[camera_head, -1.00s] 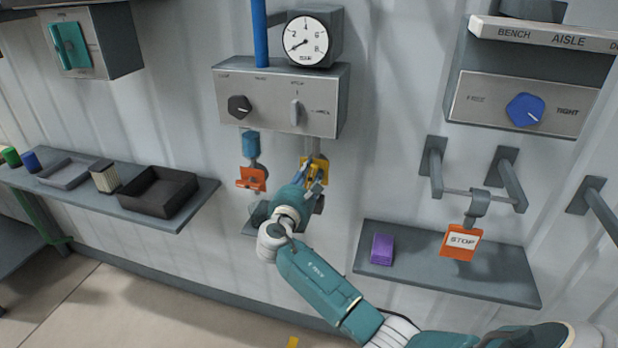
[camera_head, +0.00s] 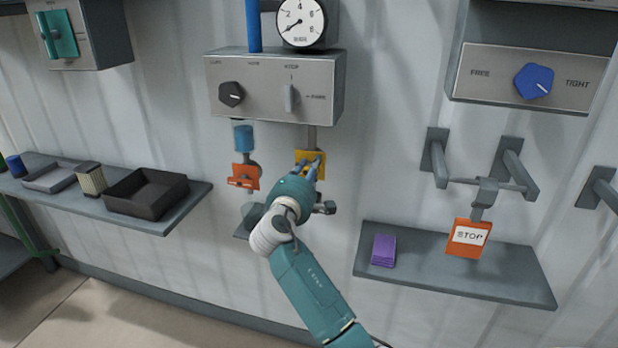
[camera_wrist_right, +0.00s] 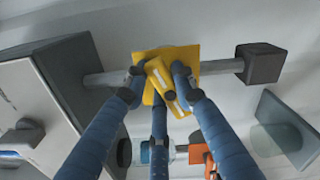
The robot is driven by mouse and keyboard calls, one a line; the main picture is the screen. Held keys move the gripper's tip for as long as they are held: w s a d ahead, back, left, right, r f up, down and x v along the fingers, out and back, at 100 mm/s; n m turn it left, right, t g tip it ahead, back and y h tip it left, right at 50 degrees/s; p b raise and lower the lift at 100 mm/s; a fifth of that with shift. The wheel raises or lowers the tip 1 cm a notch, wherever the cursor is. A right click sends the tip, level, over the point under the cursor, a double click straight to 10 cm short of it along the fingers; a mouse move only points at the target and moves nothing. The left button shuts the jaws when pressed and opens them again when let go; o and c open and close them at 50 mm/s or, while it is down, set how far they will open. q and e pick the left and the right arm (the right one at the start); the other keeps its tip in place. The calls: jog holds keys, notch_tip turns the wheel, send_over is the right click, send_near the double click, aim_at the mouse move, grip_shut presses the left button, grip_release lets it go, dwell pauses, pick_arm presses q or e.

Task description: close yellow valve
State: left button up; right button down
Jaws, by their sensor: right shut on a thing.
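The yellow valve (camera_head: 311,158) sits on a grey pipe under the control box, in the middle of the head view. In the right wrist view, the yellow valve (camera_wrist_right: 184,53) shows a yellow plate on the pipe with a yellow handle (camera_wrist_right: 166,82) standing out from it, set at a slant to the pipe. My right gripper (camera_head: 309,171) is at the valve, and its blue fingers (camera_wrist_right: 160,80) are shut around the handle. The fingers hide parts of the handle and plate. My left gripper is not in view.
An orange valve (camera_head: 244,177) hangs under a blue cylinder (camera_head: 243,137) just left of the yellow one. The control box (camera_head: 272,84) with knobs and a gauge (camera_head: 300,22) is above. Shelves stand left (camera_head: 140,222) and right (camera_head: 430,262); the orange STOP tag (camera_head: 468,237) hangs at right.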

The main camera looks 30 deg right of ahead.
jog(key=shift+s+d+f+m+b, duration=0.1)
jog(key=shift+f+m+b, duration=0.1)
jog(key=shift+m+b, duration=0.8)
jog(key=shift+f+m+b, duration=0.15)
jog(key=shift+m+b, duration=0.7)
jog(key=shift+m, duration=0.25)
jog(key=c, duration=1.4)
grip_release()
jog(key=shift+s, duration=0.15)
jog(key=v, duration=1.2)
